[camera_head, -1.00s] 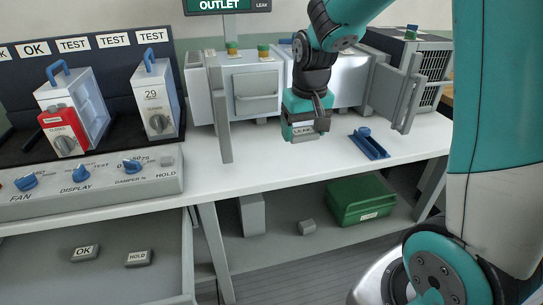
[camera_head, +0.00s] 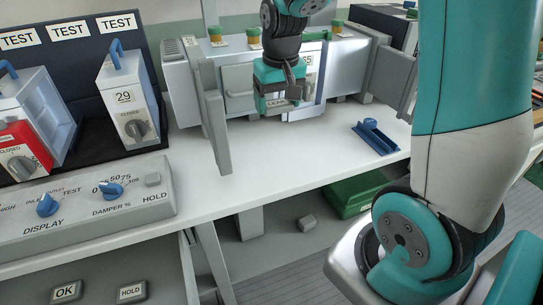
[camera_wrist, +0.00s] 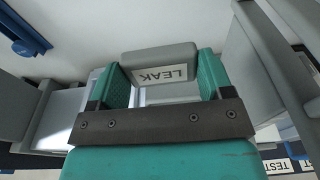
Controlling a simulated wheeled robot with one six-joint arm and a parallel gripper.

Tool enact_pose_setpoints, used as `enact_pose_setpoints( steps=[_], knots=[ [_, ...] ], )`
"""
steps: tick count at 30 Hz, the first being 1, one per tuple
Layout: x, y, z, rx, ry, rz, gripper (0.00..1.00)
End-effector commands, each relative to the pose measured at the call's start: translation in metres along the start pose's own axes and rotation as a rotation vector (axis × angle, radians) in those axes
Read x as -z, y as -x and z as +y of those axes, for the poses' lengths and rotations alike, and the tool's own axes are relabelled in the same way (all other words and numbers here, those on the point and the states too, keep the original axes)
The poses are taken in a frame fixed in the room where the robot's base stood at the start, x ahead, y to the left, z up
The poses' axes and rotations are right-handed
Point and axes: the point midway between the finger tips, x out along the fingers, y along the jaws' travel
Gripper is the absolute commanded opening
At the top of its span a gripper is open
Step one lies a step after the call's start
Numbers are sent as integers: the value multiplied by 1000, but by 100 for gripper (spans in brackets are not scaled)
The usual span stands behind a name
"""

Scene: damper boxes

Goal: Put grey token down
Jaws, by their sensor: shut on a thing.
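My gripper (camera_head: 283,101) is in front of the grey and white boxes at the back of the white worktop, held above the worktop. In the wrist view my gripper (camera_wrist: 164,78) has its two teal fingers closed on a grey token (camera_wrist: 155,60) with a white label reading LEAK, upside down in that view. In the head view the grey token (camera_head: 281,103) shows only as a small piece between the fingertips. Two more grey tokens, OK (camera_head: 66,291) and HOLD (camera_head: 131,291), lie in the tray at the lower left.
A box labelled 29 (camera_head: 131,95) and a control panel (camera_head: 90,205) stand at the left. A blue holder (camera_head: 376,138) lies on the worktop (camera_head: 290,160) at the right. An upright grey panel (camera_head: 216,130) stands left of my gripper. The middle worktop is clear.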

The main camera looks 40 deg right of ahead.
Motion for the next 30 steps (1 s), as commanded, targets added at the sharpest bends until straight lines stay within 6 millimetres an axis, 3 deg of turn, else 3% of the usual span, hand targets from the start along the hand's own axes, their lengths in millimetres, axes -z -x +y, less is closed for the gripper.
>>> enact_pose_setpoints(
  steps=[3, 12, 24, 30],
  knots=[
    [-6, -38, 4, -2, -6, -9, 46],
    [-15, -114, 4, -1, -7, -7, 46],
    [-20, -162, 2, -1, -4, -5, 46],
    [-21, -171, 2, 0, -3, 0, 46]
  ],
)
